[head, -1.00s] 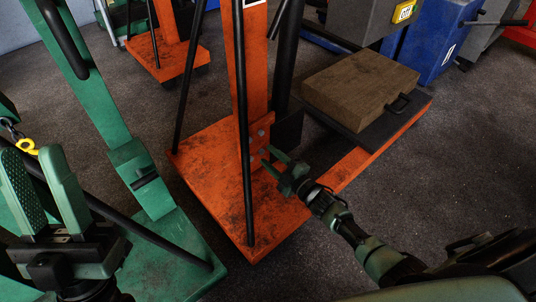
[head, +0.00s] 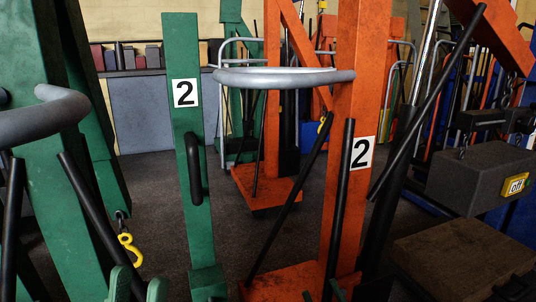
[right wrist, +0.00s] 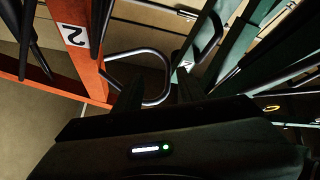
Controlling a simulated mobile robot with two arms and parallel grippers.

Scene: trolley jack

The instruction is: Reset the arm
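The orange jack's post (head: 349,120) stands right of centre in the head view, with a white "2" label (head: 361,153). A grey curved handle (head: 285,78) sticks out leftward from it. Black rods (head: 339,195) lean beside the post. In the right wrist view the orange post (right wrist: 76,40) and the grey loop handle (right wrist: 150,75) show rotated.
A green jack (head: 189,170) with a "2" label stands at left centre, and another green frame is at far left with a yellow hook (head: 130,248). A grey box with a yellow "off" label (head: 515,186) hangs at right above a brown block (head: 465,255). Dark floor lies between.

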